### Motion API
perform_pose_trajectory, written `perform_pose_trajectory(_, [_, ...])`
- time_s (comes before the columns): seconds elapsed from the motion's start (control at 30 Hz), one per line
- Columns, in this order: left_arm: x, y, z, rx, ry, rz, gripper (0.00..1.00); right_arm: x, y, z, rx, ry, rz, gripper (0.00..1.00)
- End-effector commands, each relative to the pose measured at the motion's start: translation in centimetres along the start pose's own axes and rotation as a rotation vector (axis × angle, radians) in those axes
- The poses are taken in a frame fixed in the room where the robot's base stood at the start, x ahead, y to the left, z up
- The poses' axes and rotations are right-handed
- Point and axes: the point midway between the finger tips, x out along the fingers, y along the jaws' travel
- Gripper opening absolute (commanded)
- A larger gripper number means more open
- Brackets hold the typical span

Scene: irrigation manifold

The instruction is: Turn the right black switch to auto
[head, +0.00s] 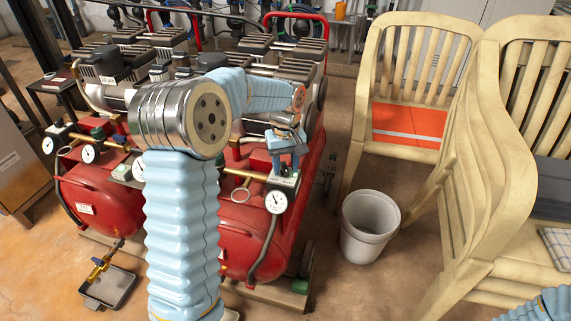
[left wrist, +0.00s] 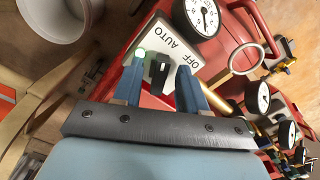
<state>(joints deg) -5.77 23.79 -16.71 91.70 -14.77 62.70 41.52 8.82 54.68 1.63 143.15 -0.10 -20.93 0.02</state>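I cannot tell which label the switch points to. In the head view my left gripper (head: 287,143) hangs just above the control box (head: 286,181) on the right red compressor; its fingers hide the switch there. My right gripper is not in view.
The red tank (head: 245,240) is below. A grey bucket (head: 370,227) and wooden chairs (head: 415,70) stand to the right. My left arm hides part of the compressors.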

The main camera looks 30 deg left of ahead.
Motion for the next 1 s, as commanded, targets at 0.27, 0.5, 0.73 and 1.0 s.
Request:
perform_pose_trajectory(0.27, [-0.4,0.0,0.0,0.001,0.0,0.0,0.41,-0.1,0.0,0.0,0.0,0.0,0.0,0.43])
perform_pose_trajectory(0.5, [-4.9,0.1,0.0,0.001,0.002,0.002,0.41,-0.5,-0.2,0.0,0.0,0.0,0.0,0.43])
perform_pose_trajectory(0.73, [-10.5,0.1,-0.1,0.001,0.002,0.002,0.41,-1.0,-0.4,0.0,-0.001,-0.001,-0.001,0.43])
perform_pose_trajectory(1.0, [-13.6,0.0,0.0,0.001,0.0,0.0,0.41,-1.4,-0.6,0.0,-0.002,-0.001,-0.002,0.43])
